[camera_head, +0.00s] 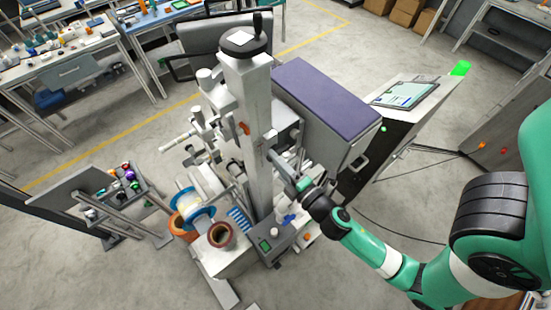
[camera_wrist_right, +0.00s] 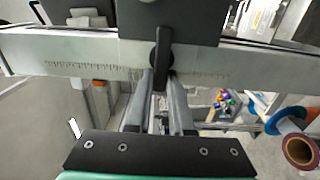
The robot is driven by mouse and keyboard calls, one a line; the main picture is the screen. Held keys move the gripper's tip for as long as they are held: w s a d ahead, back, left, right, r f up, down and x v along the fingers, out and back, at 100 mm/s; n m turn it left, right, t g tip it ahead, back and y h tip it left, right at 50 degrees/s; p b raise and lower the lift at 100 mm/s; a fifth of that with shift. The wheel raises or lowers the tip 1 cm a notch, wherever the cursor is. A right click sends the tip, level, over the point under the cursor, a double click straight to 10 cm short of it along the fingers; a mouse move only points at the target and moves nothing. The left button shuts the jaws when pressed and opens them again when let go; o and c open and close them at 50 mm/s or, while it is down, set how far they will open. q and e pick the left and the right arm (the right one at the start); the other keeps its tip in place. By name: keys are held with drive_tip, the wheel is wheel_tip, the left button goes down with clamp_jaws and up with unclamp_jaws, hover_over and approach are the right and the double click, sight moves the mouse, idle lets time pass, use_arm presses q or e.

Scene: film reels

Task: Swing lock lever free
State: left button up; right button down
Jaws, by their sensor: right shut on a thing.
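The lock lever (camera_wrist_right: 160,58) is a small black lever with a round hub on the face of a grey metal beam with an engraved scale (camera_wrist_right: 100,68). In the wrist view my right gripper (camera_wrist_right: 161,80) has its two long grey fingers closed in on either side of the lever. In the head view my right gripper (camera_head: 274,154) reaches from the right to the side of the tall grey column (camera_head: 256,120). The lever itself is too small to make out clearly there. My left gripper is in neither view.
A blue-and-white reel (camera_head: 196,208) and a copper-coloured reel (camera_head: 221,236) sit low on the machine's left. A purple-topped cabinet (camera_head: 325,100) stands close behind my right gripper. A cart with small coloured items (camera_head: 125,188) stands at left. Open floor lies between.

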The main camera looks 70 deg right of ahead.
drive_tip(key=shift+d+f, duration=0.1)
drive_tip(key=shift+f, duration=0.05)
idle(0.3)
drive_tip(key=c, duration=1.1)
unclamp_jaws()
drive_tip(key=o, duration=0.3)
drive_tip(key=shift+s+d, duration=0.1)
drive_tip(key=shift+s, duration=0.05)
drive_tip(key=b+v, duration=0.6)
drive_tip(key=v, duration=0.5)
drive_tip(key=shift+s+a+b, duration=0.2)
drive_tip(key=shift+a+b, duration=0.05)
drive_tip(key=shift+b, duration=0.05)
